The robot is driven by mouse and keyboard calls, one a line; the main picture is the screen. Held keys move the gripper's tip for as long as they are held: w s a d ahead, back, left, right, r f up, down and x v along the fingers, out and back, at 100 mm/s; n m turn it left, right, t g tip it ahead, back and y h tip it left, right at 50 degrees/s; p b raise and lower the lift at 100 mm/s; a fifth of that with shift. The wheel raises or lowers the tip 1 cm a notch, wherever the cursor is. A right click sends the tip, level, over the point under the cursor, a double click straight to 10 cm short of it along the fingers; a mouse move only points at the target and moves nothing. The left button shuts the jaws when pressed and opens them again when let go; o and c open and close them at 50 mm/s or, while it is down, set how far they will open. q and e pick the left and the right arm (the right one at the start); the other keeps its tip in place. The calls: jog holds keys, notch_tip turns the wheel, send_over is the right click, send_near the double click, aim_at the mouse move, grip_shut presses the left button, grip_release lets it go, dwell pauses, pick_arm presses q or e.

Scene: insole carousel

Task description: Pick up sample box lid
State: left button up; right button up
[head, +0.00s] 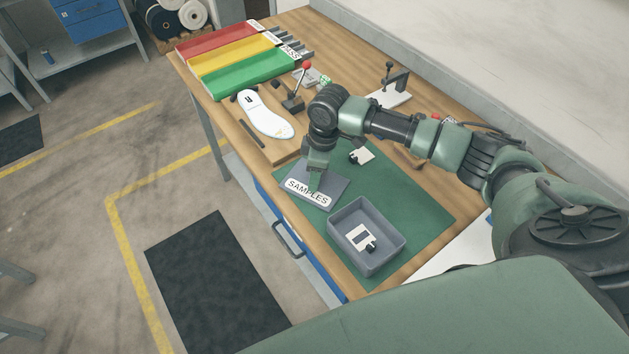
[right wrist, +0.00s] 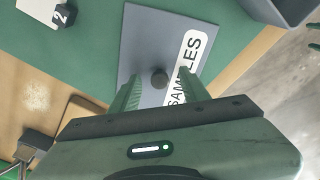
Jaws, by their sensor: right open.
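The sample box lid (head: 327,186) is a flat grey plate with a white SAMPLES label, lying on the green mat at its left edge. In the right wrist view the lid (right wrist: 147,50) has a dark round knob (right wrist: 159,78) near its middle. My right gripper (right wrist: 160,88) is open, with its fingers on either side of the knob; I cannot tell whether they touch it. In the head view this gripper (head: 315,183) is directly over the lid and hides the knob. The open grey sample box (head: 377,262) stands to the right of the lid. My left gripper is not in view.
Inside the box lies a white card with a black clip (head: 361,237); another such card (head: 361,156) lies on the green mat (head: 420,208). A white insole (head: 262,116) sits on a wooden board beyond the lid. Red, yellow and green trays (head: 240,80) stand at the far end.

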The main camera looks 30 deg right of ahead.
jog(key=shift+c, duration=0.4)
grip_shut()
